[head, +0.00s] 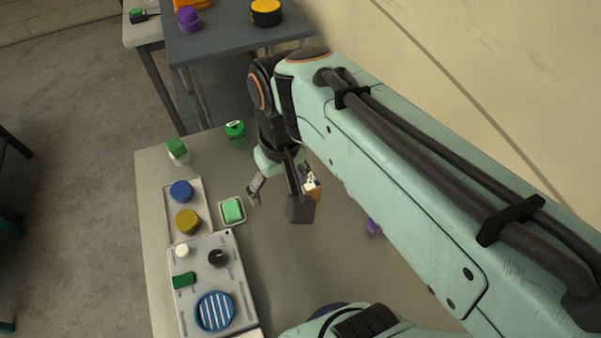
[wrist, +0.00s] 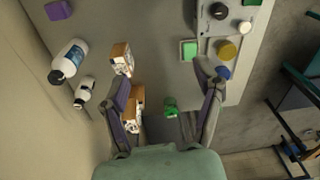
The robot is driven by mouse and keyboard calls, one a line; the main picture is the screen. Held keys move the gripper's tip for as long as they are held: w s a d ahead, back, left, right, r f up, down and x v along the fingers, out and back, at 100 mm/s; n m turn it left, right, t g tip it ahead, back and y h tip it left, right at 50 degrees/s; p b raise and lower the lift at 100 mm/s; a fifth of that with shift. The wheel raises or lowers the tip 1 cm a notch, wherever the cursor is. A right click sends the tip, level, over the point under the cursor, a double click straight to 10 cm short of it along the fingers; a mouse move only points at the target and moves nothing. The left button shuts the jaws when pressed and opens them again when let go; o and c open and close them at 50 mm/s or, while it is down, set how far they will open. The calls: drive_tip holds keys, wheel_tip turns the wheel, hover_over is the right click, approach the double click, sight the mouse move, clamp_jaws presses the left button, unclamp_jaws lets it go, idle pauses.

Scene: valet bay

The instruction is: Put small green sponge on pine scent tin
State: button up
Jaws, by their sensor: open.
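A light green block (head: 233,210), which looks like the small green sponge, sits on a small pale dish; it also shows in the wrist view (wrist: 188,50). A round green-lidded container (head: 235,129), possibly the pine scent tin, stands near the table's far edge; it appears low between the fingers in the wrist view (wrist: 170,106). Its label is too small to read. My gripper (head: 277,198) is open and empty, pointing down to the right of the block; its fingers spread wide in the wrist view (wrist: 168,82).
An orange-and-white box (head: 312,187) is close behind my gripper; the wrist view shows two such boxes (wrist: 122,58). A tray (head: 170,215) with blue and yellow round pieces and a grey control panel (head: 243,270) lie left.

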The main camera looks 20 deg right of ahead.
drive_tip(key=s+d+f+g, duration=0.1)
drive_tip(key=s+f, duration=0.1)
drive_tip(key=s, duration=0.8)
drive_tip(key=shift+d+f+m, duration=0.2)
drive_tip(key=shift+d+m, duration=0.05)
drive_tip(key=shift+m, duration=0.15)
